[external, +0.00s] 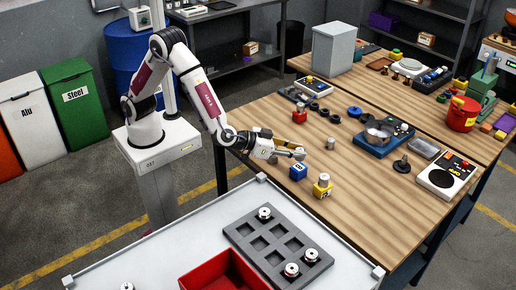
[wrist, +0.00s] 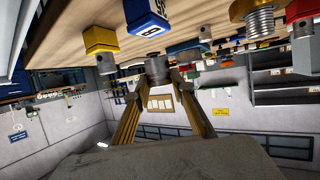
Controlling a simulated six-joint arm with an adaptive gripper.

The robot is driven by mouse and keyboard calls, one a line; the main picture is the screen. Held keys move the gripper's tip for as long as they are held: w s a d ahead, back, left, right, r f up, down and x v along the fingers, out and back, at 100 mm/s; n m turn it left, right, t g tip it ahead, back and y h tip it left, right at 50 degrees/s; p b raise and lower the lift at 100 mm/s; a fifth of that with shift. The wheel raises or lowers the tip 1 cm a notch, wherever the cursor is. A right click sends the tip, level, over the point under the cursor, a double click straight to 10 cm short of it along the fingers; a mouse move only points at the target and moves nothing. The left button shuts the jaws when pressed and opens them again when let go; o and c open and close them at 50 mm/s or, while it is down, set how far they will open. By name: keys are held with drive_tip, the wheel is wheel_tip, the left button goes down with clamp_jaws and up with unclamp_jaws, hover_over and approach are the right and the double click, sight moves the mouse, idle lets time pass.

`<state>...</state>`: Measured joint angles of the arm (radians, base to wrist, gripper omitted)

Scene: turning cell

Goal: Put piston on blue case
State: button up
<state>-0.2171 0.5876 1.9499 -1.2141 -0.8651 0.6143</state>
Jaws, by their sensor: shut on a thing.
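My gripper (external: 299,153) is shut on a grey metal piston (wrist: 154,67), which sits between the fingertips in the wrist view. The wrist picture is upside down, with the table at the top. The blue case (external: 298,172) stands on the wooden table just below my gripper; it also shows in the wrist view (wrist: 147,22), near the held piston. The held piston appears apart from the case, though the exact gap is hard to tell.
A yellow case (external: 322,190) with a piston on top stands close to the blue case. Another grey cylinder (external: 330,143) stands on the table behind. A red case (external: 299,116) is farther back. A grey tray (external: 276,250) lies on the white table in front.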

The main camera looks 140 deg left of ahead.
idle(0.3)
drive_tip(key=shift+f, duration=1.85)
drive_tip(key=shift+f, duration=0.15)
drive_tip(key=o, duration=1.2)
drive_tip(key=shift+c, duration=0.2)
drive_tip(key=shift+s+d+r, duration=0.2)
drive_tip(key=shift+d+r, duration=0.15)
drive_tip(key=shift+d, duration=0.1)
drive_tip(key=v, duration=1.1)
drive_tip(key=shift+r, duration=0.15)
